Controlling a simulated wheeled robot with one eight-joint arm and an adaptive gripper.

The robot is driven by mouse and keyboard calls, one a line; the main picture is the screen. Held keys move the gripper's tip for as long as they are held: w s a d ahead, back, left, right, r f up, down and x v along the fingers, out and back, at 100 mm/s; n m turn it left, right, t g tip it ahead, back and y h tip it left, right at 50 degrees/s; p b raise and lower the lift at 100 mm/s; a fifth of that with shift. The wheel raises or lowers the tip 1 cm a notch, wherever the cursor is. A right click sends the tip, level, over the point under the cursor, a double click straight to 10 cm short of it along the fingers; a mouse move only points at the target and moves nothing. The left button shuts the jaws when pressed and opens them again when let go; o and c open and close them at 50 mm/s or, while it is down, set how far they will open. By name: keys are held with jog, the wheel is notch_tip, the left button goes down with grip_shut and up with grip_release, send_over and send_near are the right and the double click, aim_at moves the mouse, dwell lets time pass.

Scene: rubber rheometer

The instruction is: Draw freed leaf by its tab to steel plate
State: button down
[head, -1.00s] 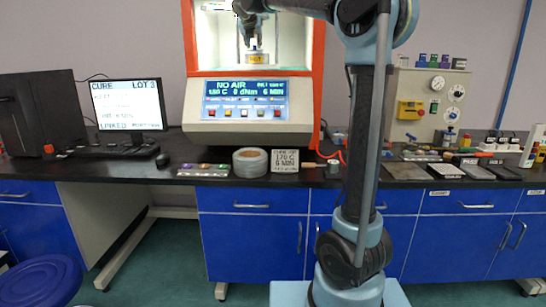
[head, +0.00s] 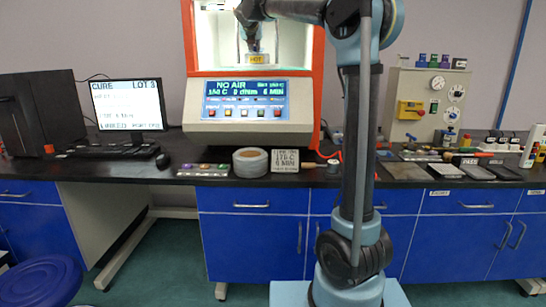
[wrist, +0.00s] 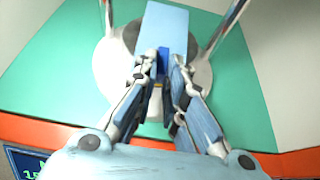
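My gripper (head: 254,48) is inside the orange-framed rheometer (head: 236,125), just above the yellow HOT label (head: 257,59). In the wrist view my gripper (wrist: 164,58) points at a pale round platen (wrist: 112,65), with its two fingertips close together on either side of a small dark blue piece (wrist: 163,62). A light blue flat strip (wrist: 166,22) extends beyond the fingertips; I cannot tell whether it is the leaf. Whether the fingers grip the blue piece or only flank it is unclear. A flat grey plate (head: 405,171), possibly the steel plate, lies on the bench at right.
Two metal rods (wrist: 232,20) stand beside the platen. A valve panel (head: 428,105) stands behind.

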jog(key=shift+r, duration=0.5)
dwell(0.4)
jog(key=shift+g, duration=1)
jog(key=shift+r, duration=0.2)
